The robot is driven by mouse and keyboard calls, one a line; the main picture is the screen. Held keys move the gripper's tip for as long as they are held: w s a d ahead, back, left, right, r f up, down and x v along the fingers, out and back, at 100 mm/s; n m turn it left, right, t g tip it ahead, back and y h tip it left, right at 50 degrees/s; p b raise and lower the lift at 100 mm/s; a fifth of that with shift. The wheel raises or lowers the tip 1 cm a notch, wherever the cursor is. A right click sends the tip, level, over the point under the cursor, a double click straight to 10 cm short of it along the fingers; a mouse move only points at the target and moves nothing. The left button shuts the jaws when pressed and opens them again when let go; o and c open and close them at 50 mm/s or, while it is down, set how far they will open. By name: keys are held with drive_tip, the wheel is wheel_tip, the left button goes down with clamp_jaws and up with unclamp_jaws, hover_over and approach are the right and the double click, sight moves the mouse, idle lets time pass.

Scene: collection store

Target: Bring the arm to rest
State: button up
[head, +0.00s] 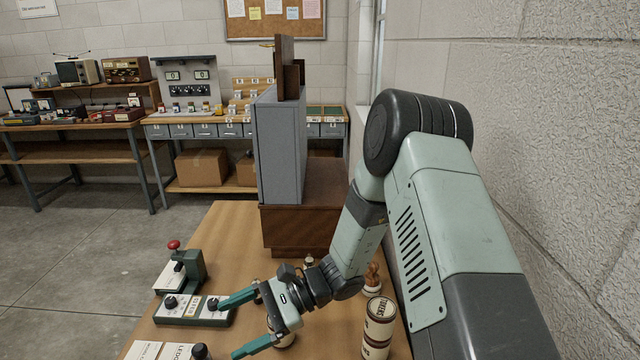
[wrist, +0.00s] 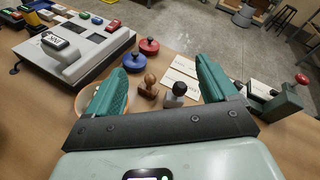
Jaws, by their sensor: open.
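My gripper (head: 234,328) is over the wooden table (head: 225,235) in the head view, its two teal fingers spread wide to the left. In the wrist view my gripper (wrist: 162,75) shows its fingers apart with nothing held between them. A wooden-handled stamp (wrist: 149,88) and a black-topped piece (wrist: 180,92) stand on the table in the gap seen between the fingers. A round pale vessel (wrist: 88,103) is partly hidden behind the left finger. My arm reaches in from the right, bent at the elbow beside the wall.
A switch box (head: 194,312) and a red-knobbed press (head: 187,265) stand left of my gripper. A labelled tin (head: 378,325) stands right of it. A grey cabinet (head: 280,150) rises behind. The wrist view shows blue (wrist: 131,61) and red (wrist: 149,46) knobbed pieces and a white device (wrist: 80,48).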

drive_tip(key=s+d+r+n+t+h, duration=0.3)
drive_tip(key=s+d+r+h, duration=0.1)
drive_tip(key=d+r, duration=0.4)
drive_tip(key=s+d+r+n+t+h, duration=0.3)
drive_tip(key=s+d+r+t+h, duration=0.1)
drive_tip(key=d+r, duration=0.4)
drive_tip(key=s+d+r+n+t+h, duration=0.3)
drive_tip(key=s+d+r+t+h, duration=0.1)
drive_tip(key=d+r, duration=0.5)
wheel_tip(320, 180, up, 2)
drive_tip(key=shift+s+r+n+h, duration=0.1)
drive_tip(key=shift+s+n+h, duration=0.2)
drive_tip(key=shift+s+h, duration=0.75)
drive_tip(key=shift+s, duration=0.15)
